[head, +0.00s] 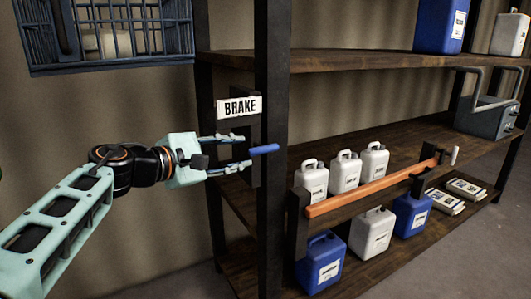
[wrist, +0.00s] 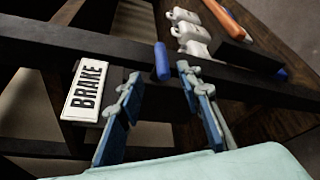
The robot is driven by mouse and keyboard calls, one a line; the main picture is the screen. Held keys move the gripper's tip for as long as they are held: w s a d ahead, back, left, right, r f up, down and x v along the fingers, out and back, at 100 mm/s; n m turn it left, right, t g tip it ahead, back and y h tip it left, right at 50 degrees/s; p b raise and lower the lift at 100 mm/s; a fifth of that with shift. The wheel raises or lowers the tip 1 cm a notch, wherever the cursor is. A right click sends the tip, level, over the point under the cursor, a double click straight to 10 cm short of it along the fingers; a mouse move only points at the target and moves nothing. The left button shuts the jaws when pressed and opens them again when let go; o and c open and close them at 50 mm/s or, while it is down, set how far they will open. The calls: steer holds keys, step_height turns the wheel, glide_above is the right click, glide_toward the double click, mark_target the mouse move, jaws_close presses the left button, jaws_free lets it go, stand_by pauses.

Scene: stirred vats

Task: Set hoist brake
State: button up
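A white sign reading BRAKE (head: 240,107) is fixed by the dark shelf post. It also shows in the wrist view (wrist: 87,91). Just below and right of it, a short blue handle (head: 264,149) sticks out sideways in front of the post; in the wrist view the blue handle (wrist: 162,62) stands just beyond my fingertips. My gripper (head: 244,152) is open and empty, with its fingers pointing at the handle. In the wrist view my gripper (wrist: 159,75) has one finger either side of the handle's line. Contact with the handle cannot be made out. The handle's mount is partly hidden.
A dark post (head: 271,90) stands right behind the handle. An orange bar (head: 372,188) crosses the shelf front at right, with white and blue jugs (head: 322,262) around it. A blue wire basket (head: 108,35) hangs above my arm.

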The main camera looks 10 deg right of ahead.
mark_target(258, 150)
steer(key=x, duration=0.9)
steer(key=shift+w+d+f, duration=0.15)
steer(key=shift+w+d, duration=0.05)
steer(key=shift+d, duration=0.1)
jaws_close()
